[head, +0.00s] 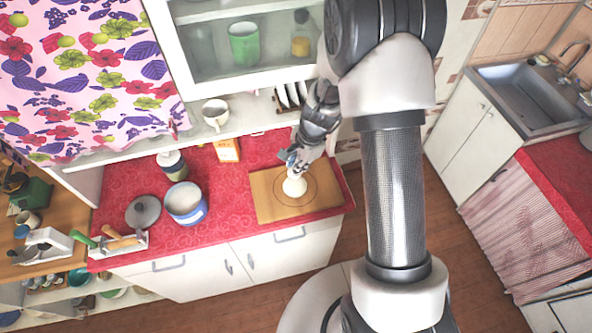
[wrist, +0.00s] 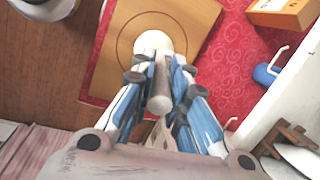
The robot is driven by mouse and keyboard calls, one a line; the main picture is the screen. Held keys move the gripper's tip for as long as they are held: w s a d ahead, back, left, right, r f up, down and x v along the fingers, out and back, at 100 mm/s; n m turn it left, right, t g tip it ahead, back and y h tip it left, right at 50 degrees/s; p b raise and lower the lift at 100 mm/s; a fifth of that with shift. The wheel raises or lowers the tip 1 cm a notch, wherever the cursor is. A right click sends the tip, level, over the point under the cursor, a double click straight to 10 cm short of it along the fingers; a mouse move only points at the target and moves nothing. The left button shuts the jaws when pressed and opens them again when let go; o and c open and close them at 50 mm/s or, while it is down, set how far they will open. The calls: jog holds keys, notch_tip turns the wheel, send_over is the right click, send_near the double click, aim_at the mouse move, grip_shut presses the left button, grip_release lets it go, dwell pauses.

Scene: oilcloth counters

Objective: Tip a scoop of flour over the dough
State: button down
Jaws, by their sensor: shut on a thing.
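The dough (head: 294,187) is a pale round lump on the wooden board (head: 265,206), near a drawn circle. My gripper (head: 295,160) is just above it, at the board's back edge in the head view. In the wrist view my gripper (wrist: 159,77) is shut on a grey-brown rod-like handle (wrist: 158,98), which looks like the scoop's. A white rounded shape (wrist: 152,42) shows beyond the fingertips; I cannot tell whether it is dough or the scoop's load. The scoop's head is not clear. The blue-and-white flour tub (head: 186,204) stands open left of the board, with pale contents.
A grey lid (head: 143,212) lies left of the tub, behind a tool holder (head: 120,243). A jar (head: 172,165) and an orange box (head: 227,150) stand at the back. A shelf with a cup (head: 215,113) runs behind. Red counter is clear between tub and board.

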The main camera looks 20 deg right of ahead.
jog(key=s+d+f+t+y+b, duration=0.4)
jog(key=f+t+y+b, duration=0.4)
jog(key=b, duration=2.4)
jog(key=shift+s+d+f+t+y, duration=0.15)
jog(key=shift+s+d+t+y, duration=0.15)
jog(key=shift+d+y, duration=0.25)
jog(key=shift+a, duration=0.1)
